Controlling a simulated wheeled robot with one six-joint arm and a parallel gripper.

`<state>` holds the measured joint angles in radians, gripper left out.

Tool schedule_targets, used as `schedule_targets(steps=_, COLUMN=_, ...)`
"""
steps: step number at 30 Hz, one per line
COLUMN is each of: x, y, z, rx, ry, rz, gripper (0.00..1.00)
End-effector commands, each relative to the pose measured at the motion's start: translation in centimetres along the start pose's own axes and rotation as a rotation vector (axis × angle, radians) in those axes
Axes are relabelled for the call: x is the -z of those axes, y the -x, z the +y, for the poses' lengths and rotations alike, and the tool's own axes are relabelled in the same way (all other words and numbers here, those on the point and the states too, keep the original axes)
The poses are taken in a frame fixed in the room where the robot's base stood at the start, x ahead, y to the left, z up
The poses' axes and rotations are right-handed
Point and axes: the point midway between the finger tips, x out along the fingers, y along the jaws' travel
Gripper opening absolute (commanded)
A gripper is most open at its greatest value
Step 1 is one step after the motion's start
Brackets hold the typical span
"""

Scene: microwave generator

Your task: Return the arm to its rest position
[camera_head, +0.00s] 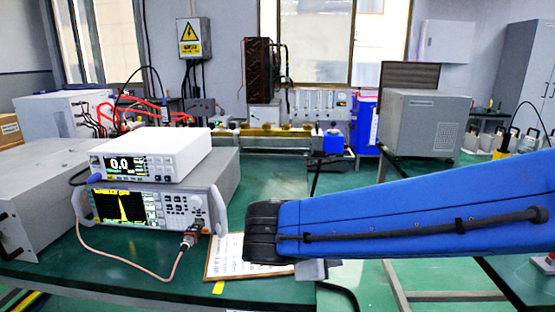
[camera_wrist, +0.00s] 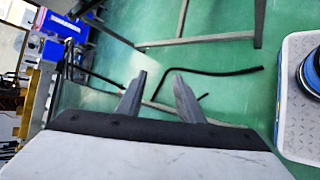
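My arm, in a blue sleeve with a black cable along it, reaches in from the right in the head view and ends near the right front of the green table. Its gripper end is mostly hidden there behind the black cuff. In the wrist view my gripper (camera_wrist: 160,88) shows two grey fingers set apart with nothing between them. Green floor, a table leg frame and a black cable lie beyond the fingers.
A white meter (camera_head: 152,158) reading 0.0 sits on a grey analyzer (camera_head: 165,208) on the green table (camera_head: 130,270). A framed sheet (camera_head: 232,262) lies beside them, close to my arm. A grey cabinet (camera_head: 420,125) stands behind. A light platform (camera_wrist: 300,110) is at right in the wrist view.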

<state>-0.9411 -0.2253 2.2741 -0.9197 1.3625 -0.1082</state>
Motion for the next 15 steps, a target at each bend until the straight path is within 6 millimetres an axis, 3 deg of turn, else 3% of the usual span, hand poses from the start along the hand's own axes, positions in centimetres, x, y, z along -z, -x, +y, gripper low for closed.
schedule_targets(steps=1, x=-1.5, y=-0.9, z=-0.5, rx=0.041, ry=-0.045, rz=-0.002, gripper=0.34)
schedule_targets(steps=6, x=-5.3, y=-3.3, z=-2.8, rx=0.179, ry=-0.196, rz=0.007, gripper=0.34)
schedule_targets(steps=15, x=-10.5, y=-5.4, z=-7.3, rx=0.386, ry=-0.493, rz=0.035, gripper=0.34)
